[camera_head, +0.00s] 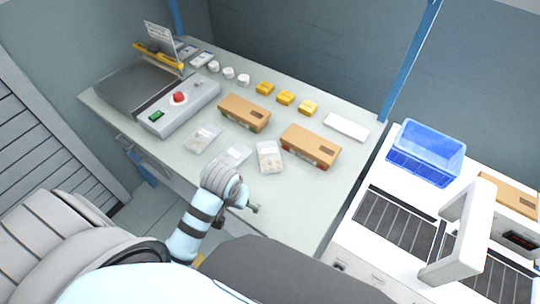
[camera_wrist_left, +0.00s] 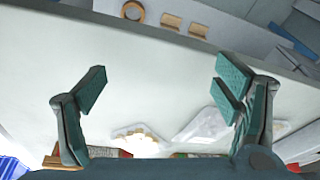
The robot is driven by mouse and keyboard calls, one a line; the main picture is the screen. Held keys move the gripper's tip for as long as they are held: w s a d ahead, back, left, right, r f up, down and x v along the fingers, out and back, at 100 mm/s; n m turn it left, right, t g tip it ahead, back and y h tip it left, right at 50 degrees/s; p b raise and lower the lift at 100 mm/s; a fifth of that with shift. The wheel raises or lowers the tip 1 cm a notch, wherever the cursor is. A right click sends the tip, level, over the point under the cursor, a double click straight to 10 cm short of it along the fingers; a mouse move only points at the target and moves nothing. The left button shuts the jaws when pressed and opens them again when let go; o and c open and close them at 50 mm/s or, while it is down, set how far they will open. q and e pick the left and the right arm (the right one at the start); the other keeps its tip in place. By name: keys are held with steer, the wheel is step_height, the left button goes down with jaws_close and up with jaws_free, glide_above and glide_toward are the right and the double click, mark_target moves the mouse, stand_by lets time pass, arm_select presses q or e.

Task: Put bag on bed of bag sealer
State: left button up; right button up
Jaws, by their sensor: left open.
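The bag sealer (camera_head: 179,107) is at the left of the bench, a grey box with a red knob and a green switch. A dark flat bed (camera_head: 133,86) lies beside it, bare of bags. Three clear bags with small pale contents lie on the bench: a left bag (camera_head: 202,138), a middle bag (camera_head: 234,154) and a right bag (camera_head: 269,157). My left gripper (camera_head: 248,206) is at the bench's front edge, in front of the bags. In the left wrist view it (camera_wrist_left: 163,88) is open and empty, with two bags (camera_wrist_left: 140,138) (camera_wrist_left: 203,130) beyond the fingers. My right gripper is out of view.
Two brown cartons (camera_head: 244,112) (camera_head: 310,146) stand behind the bags. Several yellow blocks (camera_head: 285,98), white rolls (camera_head: 228,72) and a white box (camera_head: 346,127) line the back. A blue crate (camera_head: 426,152) is on the right table. The bench's front right is clear.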

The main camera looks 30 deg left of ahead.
mark_target(270, 157)
arm_select(q)
steer(key=w+r+n, duration=0.1)
steer(key=w, duration=0.6)
steer(key=w+r+n+g, duration=0.1)
steer(key=w, duration=0.3)
steer(key=shift+r+n, duration=0.3)
steer(key=shift+r, duration=0.05)
steer(key=w+d+r+n+g+h, duration=0.1)
steer(key=w+r+n+g, duration=0.15)
steer(key=w+r, duration=0.7)
steer(key=shift+t, duration=0.45)
steer(key=f+b, duration=0.1)
steer(key=f, duration=0.3)
steer(key=f+b, duration=0.1)
steer(key=f, duration=0.4)
steer(key=s+f+b, duration=0.1)
steer(key=f, duration=0.3)
steer(key=shift+a+f, duration=0.2)
steer(key=shift+a, duration=0.1)
steer(key=shift+r, duration=0.1)
steer(key=c, duration=1.3)
